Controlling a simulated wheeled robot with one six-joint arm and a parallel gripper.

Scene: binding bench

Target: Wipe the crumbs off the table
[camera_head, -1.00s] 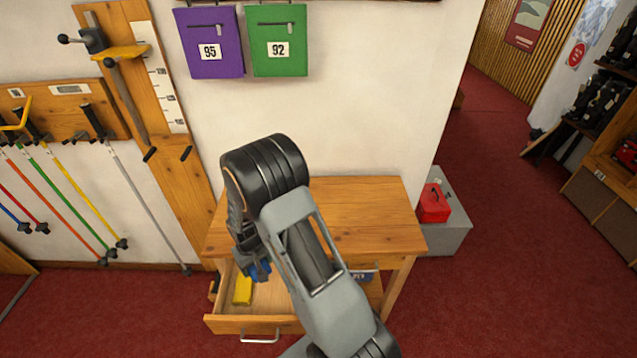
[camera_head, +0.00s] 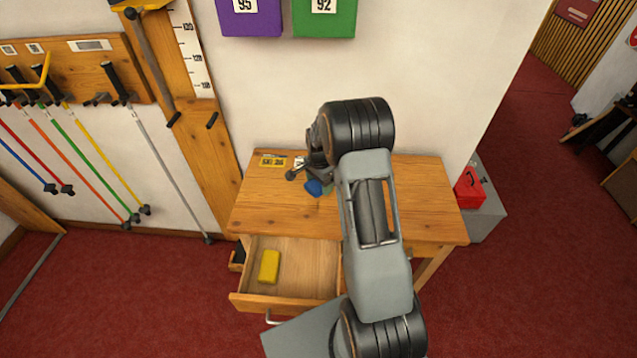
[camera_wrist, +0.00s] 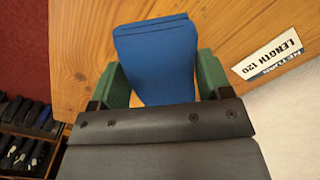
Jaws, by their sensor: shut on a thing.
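A wooden table (camera_head: 275,208) stands against the wall with its front drawer open. My gripper (camera_head: 317,183) is over the back left part of the tabletop. In the wrist view its green fingers are shut on a folded blue cloth (camera_wrist: 155,48), which sticks out ahead of them. The cloth also shows in the head view (camera_head: 314,188). I cannot tell whether it touches the wood. I can make out no crumbs; my arm hides much of the right half of the top.
The open drawer (camera_head: 285,299) holds a yellow block (camera_head: 269,266). A yellow label (camera_head: 272,161) lies at the table's back left, and a white label reading "LENGTH 120" (camera_wrist: 268,56) shows in the wrist view. A red box (camera_head: 469,187) sits on a grey stand at right.

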